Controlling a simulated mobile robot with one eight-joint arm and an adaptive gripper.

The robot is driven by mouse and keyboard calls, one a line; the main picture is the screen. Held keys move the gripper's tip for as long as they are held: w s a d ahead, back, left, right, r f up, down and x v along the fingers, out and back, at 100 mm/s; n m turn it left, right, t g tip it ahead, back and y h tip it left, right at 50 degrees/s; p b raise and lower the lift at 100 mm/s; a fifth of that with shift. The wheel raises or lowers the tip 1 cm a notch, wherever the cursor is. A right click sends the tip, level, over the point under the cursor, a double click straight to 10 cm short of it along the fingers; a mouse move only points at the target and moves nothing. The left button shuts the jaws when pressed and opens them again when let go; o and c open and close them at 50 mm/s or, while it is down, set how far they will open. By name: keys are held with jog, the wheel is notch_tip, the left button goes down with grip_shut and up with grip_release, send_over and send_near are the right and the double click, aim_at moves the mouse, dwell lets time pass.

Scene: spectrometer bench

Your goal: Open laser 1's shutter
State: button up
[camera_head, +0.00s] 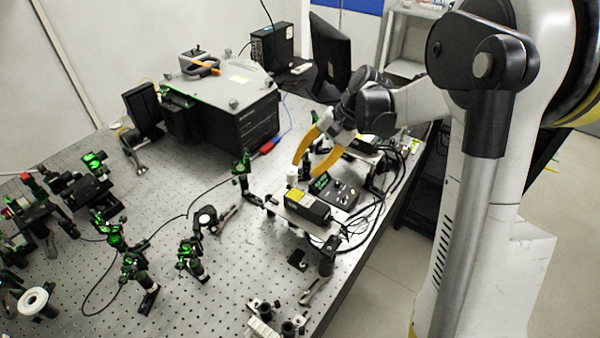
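A black laser box (308,206) with a yellow label sits on a raised metal plate near the bench's right edge. A second raised unit (364,143) stands farther back, partly hidden by my gripper. I cannot tell by any marking which one is laser 1. A small white upright piece (292,179) stands at the near laser's back left; I cannot tell whether it is a shutter. My gripper (306,169) has two orange fingers, spread apart and empty, pointing down left. It is above and behind the near laser, close to the white piece in the picture.
A control box (338,192) with a green display and knobs sits just behind the near laser. Cables (385,187) run along the right edge. Green-lit optic mounts (190,257) stand on the left. A large black instrument (228,110) and a monitor (329,57) are at the back.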

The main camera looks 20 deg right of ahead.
jog(key=w+v, duration=0.1)
jog(key=v, duration=0.7)
jog(key=shift+s, duration=0.5)
